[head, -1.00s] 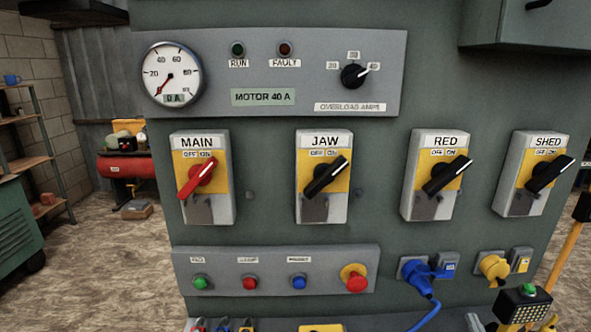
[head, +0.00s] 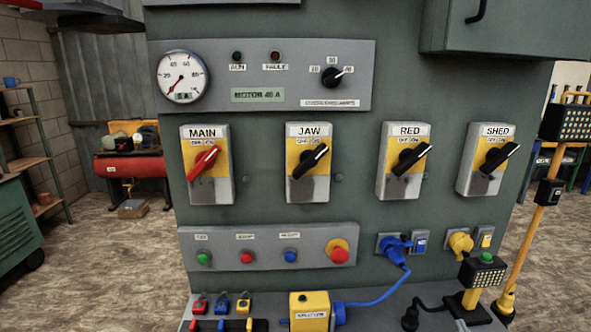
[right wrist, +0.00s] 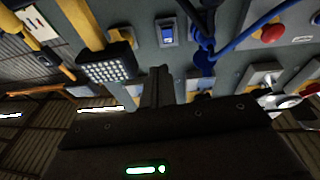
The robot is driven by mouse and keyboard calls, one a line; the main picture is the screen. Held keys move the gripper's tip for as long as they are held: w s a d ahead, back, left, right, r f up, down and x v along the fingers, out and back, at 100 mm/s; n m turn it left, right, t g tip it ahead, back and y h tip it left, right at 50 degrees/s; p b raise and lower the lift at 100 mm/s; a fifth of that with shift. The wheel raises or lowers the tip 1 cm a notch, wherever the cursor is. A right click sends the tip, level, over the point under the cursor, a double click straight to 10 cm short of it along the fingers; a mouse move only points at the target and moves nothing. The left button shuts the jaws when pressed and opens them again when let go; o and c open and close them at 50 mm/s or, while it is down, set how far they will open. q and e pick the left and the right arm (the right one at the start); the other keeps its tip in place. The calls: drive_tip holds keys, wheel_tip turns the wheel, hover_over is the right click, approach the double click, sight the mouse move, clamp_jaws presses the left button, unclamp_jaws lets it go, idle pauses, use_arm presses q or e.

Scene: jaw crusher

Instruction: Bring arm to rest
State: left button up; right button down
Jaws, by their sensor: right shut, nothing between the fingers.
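My right gripper (right wrist: 160,85) shows in the right wrist view, its dark fingers together with nothing held between them. Its dark body fills the lower part of that view. I cannot make out either gripper in the head view. My left gripper is in neither view.
The control cabinet (head: 350,210) fills the head view, with MAIN (head: 205,160), JAW (head: 312,160), RED (head: 406,160) and SHED (head: 492,160) switches. A yellow post (head: 533,220) stands at right. Open floor (head: 95,270) lies at left.

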drive_tip(key=s+a+f+g, duration=0.1)
drive_tip(key=s+f+g, duration=0.15)
drive_tip(key=f, duration=0.65)
drive_tip(key=s+f+g, duration=0.1)
drive_tip(key=f+g, duration=0.2)
drive_tip(key=f, duration=0.7)
drive_tip(key=s+a+f+g, duration=0.25)
drive_tip(key=s+f, duration=0.25)
drive_tip(key=f, duration=0.3)
drive_tip(key=s+a+f+g, duration=0.25)
drive_tip(key=s+f, duration=0.25)
drive_tip(key=f, duration=0.3)
drive_tip(key=s+a+f+n+g, duration=0.1)
drive_tip(key=s+a+f+g, duration=0.2)
drive_tip(key=s, duration=0.8)
drive_tip(key=s+a+f+g+y, duration=0.1)
drive_tip(key=s+a+f+g, duration=0.2)
drive_tip(key=s, duration=0.8)
drive_tip(key=s+a+f+n+g, duration=0.1)
drive_tip(key=s+a+f+g, duration=0.2)
drive_tip(key=s+a+f, duration=0.4)
drive_tip(key=s+f, duration=0.3)
drive_tip(key=s, duration=0.1)
drive_tip(key=shift+n, duration=0.3)
